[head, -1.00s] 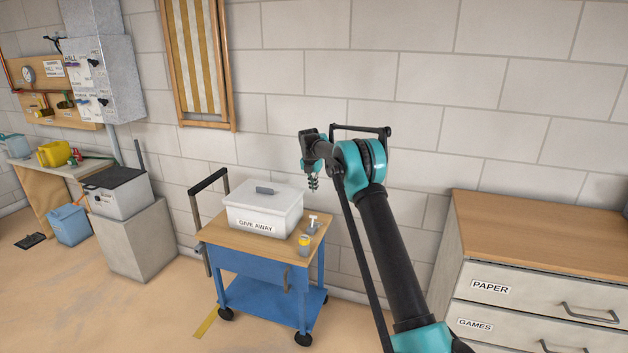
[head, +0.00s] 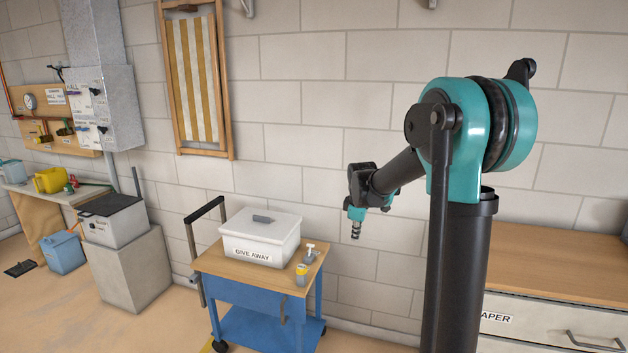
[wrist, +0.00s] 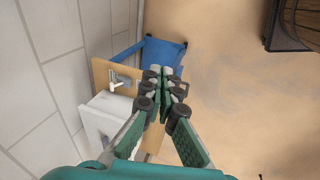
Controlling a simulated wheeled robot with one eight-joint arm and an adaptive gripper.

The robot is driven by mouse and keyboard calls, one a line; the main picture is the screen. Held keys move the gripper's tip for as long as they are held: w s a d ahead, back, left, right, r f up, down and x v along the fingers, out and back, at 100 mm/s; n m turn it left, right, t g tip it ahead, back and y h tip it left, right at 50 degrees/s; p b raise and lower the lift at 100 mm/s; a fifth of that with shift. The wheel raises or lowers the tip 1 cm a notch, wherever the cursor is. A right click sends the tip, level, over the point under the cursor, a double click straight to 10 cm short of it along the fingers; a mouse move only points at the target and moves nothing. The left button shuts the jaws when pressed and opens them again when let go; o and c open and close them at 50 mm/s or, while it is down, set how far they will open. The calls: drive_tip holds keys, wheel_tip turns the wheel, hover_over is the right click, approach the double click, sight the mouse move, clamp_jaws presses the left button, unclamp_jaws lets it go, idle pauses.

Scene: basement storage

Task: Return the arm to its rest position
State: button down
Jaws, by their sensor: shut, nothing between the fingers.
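My gripper (head: 356,230) hangs to the right of the blue cart in the head view, pointing down, apart from everything. In the wrist view my gripper (wrist: 167,78) has its fingertips together with nothing between them. My arm is folded up with its elbow high in the right half of the head view. It hides part of the wall and of the drawer cabinet.
A drawer cabinet (head: 560,262) stands at the right. A grey block (head: 140,268) stands left of the cart. The block wall is behind.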

drive_tip(key=s+d+f+m, duration=0.1)
drive_tip(key=s+f+m, duration=0.2)
drive_tip(key=s, duration=0.7)
drive_tip(key=s+d+f+m, duration=0.2)
drive_tip(key=s+m, duration=0.4)
drive_tip(key=s, duration=0.4)
drive_tip(key=s+d+f+m, duration=0.2)
drive_tip(key=s+f+m, duration=0.2)
drive_tip(key=s, duration=0.7)
drive_tip(key=shift+f+m+t, duration=0.3)
drive_tip(key=shift+f+t, duration=0.1)
drive_tip(key=shift+d, duration=0.1)
